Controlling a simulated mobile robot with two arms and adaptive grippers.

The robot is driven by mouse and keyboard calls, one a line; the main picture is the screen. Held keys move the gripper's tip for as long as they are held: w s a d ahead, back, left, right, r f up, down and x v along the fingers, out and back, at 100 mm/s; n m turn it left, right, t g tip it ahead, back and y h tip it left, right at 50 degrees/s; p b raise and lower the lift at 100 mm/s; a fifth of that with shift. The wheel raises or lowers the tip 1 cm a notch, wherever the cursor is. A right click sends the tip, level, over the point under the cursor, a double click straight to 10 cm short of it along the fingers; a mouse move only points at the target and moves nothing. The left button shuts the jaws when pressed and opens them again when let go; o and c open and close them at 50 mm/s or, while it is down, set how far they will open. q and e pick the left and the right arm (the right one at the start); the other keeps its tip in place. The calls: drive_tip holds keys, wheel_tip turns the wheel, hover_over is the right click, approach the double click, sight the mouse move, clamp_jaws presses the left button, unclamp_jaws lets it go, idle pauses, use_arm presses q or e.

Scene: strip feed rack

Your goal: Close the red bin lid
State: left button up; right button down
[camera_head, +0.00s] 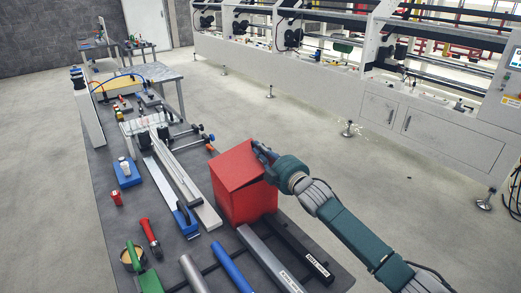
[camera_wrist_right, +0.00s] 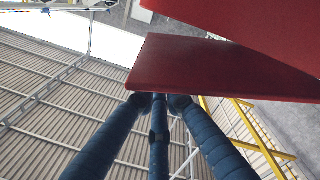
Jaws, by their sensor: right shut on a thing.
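The red bin (camera_head: 245,203) stands on the dark table near its right edge. Its red lid (camera_head: 240,165) covers the top and looks tilted, higher toward the back right. My right gripper (camera_head: 264,152) is at the lid's right edge, shut on it. In the right wrist view, the blue fingers (camera_wrist_right: 160,98) meet the edge of a red panel, the lid (camera_wrist_right: 215,68). Another red surface (camera_wrist_right: 250,22) shows at the top right there, with a wedge-shaped gap between the two. The inside of the bin is hidden. My left gripper is not in view.
The floor (camera_head: 330,165) behind the bin is clear up to the white machine (camera_head: 420,125).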

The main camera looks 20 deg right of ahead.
drive_tip(key=shift+a+f, duration=0.1)
drive_tip(key=c, duration=1.8)
unclamp_jaws()
drive_tip(key=shift+c, duration=0.2)
drive_tip(key=v, duration=1.2)
